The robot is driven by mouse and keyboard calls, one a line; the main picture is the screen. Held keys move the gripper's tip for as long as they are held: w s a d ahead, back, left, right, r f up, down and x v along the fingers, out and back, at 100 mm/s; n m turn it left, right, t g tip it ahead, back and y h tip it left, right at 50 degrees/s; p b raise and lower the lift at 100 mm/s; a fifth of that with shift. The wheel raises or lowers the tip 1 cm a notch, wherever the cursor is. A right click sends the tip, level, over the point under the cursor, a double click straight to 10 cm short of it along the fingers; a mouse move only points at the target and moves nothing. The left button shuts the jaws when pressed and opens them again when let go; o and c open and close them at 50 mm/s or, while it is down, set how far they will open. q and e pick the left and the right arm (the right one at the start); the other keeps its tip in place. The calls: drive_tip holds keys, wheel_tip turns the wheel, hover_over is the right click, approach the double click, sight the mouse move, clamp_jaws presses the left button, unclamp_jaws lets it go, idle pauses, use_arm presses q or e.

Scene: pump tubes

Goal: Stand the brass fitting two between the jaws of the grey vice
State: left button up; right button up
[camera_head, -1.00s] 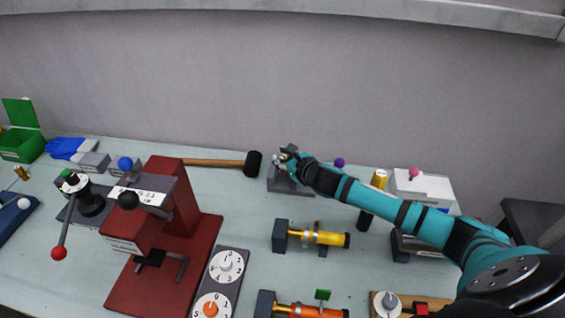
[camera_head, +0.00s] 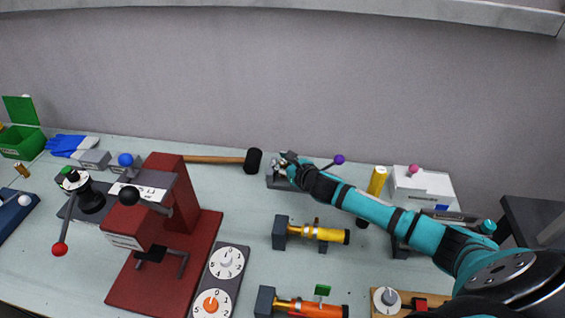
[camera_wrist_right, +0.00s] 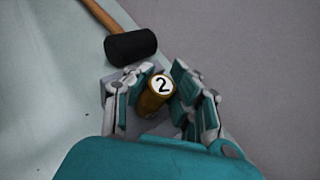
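Brass fitting two (camera_wrist_right: 157,92), a brass cylinder with a white "2" label on its end, shows in the right wrist view between the fingers of my right gripper (camera_wrist_right: 156,82). The fingers stand on both sides of it and look spread, with a narrow gap on the left; contact on the right is unclear. In the head view my right gripper (camera_head: 287,162) is at the grey vice (camera_head: 279,182) and covers its upper part. The jaws and the fitting's lower end are hidden, so I cannot tell how it sits in them. My left gripper is out of view.
A black-headed mallet (camera_head: 253,161) lies just left of the vice. A purple ball lever (camera_head: 339,159) stands right of it. A yellow cylinder (camera_head: 377,181) and a white box (camera_head: 421,188) are beyond my arm. A yellow pump (camera_head: 318,233) lies in front; a red press (camera_head: 165,235) stands left.

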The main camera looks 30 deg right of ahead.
drive_tip(key=o, duration=0.4)
drive_tip(key=shift+s+f, duration=0.2)
drive_tip(key=shift+f, duration=0.5)
drive_tip(key=shift+o, duration=0.3)
drive_tip(key=shift+a, duration=0.1)
drive_tip(key=shift+r, duration=0.1)
drive_tip(key=shift+r+p, duration=0.35)
drive_tip(key=shift+r, duration=0.1)
drive_tip(key=r+b+v, duration=0.1)
drive_tip(key=v, duration=1.1)
drive_tip(key=shift+w, duration=0.15)
